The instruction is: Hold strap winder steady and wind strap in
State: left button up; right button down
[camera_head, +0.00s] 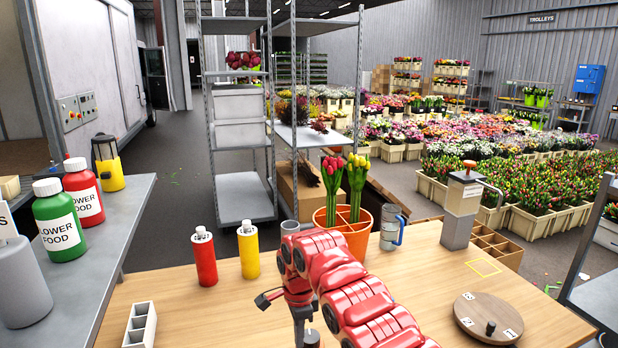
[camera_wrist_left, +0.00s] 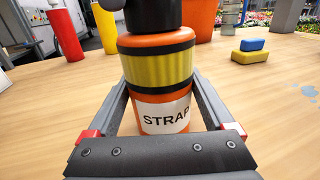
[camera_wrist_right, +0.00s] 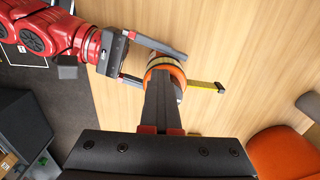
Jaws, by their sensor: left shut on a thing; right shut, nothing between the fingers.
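The strap winder (camera_wrist_left: 157,110) is an orange and black cylinder with a yellow band and a white "STRAP" label, upright on the table. My left gripper (camera_wrist_left: 157,70) is shut around its sides. In the right wrist view the winder (camera_wrist_right: 164,68) shows partly, with a short yellow strap end (camera_wrist_right: 205,85) sticking out and a dark tip on it. My left gripper (camera_wrist_right: 155,68) comes from the left there. My right gripper (camera_wrist_right: 163,95) is shut and empty, over the winder's top; its fingers hide much of it, so contact is unclear. In the head view my red right arm hides the winder.
A red bottle (camera_head: 203,258), a yellow bottle (camera_head: 249,252), an orange tulip pot (camera_head: 355,238) and a mug (camera_head: 391,230) stand beyond the arm. A round wooden disc (camera_head: 480,325) lies at right. Sponges (camera_wrist_left: 250,56) show in the left wrist view. Table is clear between arm and disc.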

pick_arm(q)
jog(key=shift+a, duration=0.2)
pick_arm(e)
jog(key=shift+s+d+r, duration=0.1)
pick_arm(q)
jog(key=shift+d, duration=0.1)
pick_arm(e)
jog(key=r, duration=0.5)
jog(key=shift+a+r, duration=0.2)
jog(key=shift+r, duration=0.2)
pick_arm(q)
jog(key=o, duration=1.5)
jog(key=shift+o, duration=0.2)
